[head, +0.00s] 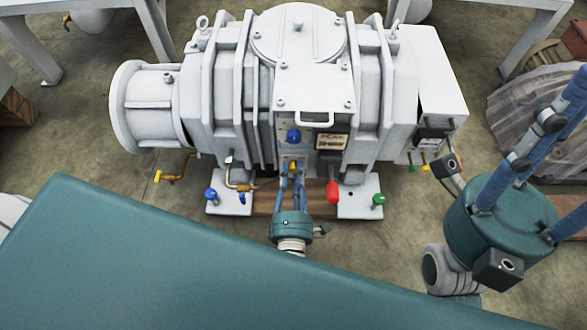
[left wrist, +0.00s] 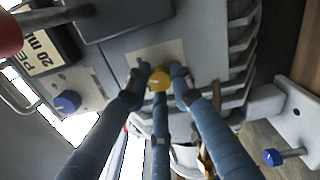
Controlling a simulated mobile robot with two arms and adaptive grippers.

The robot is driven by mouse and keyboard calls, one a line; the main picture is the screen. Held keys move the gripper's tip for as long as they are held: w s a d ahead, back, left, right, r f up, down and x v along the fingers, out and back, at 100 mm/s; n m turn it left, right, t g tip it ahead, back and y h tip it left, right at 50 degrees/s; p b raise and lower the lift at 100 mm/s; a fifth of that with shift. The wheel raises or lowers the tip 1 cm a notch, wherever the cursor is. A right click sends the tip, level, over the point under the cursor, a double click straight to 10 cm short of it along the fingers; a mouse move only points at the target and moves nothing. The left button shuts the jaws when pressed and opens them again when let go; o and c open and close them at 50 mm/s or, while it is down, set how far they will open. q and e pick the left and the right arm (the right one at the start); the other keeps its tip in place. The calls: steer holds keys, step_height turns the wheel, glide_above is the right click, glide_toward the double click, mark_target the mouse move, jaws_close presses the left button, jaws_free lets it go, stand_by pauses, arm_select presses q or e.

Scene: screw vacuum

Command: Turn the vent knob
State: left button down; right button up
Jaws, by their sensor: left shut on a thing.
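The large white screw vacuum pump (head: 226,95) stands in the middle of the head view. A small yellow knob (left wrist: 159,80) sits on a pale plate on its front panel. My left gripper (head: 292,170) is shut on this knob. In the left wrist view, its blue fingers (left wrist: 160,76) close around the knob from the sides and below. In the head view the fingers mostly hide the knob. No label naming the vent knob can be read. My right gripper (head: 555,150) is at the right, away from the pump, with its fingertips out of frame.
A blue knob (head: 293,136) is just above the held knob. A red handle (head: 332,191) is to its right. A brass valve (head: 238,180) and another blue knob (head: 211,194) are to the left. A green knob (head: 378,199) is on the right foot.

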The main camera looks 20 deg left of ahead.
arm_select(q)
steer(key=shift+w+d+r+m, duration=0.2)
steer(key=shift+d+m, duration=0.15)
steer(key=shift+m, duration=0.25)
steer(key=c, duration=1.5)
jaws_free()
steer(key=shift+f, duration=0.1)
steer(key=shift+s+a, duration=0.1)
steer(key=shift+s, duration=0.05)
steer(key=v, duration=1.2)
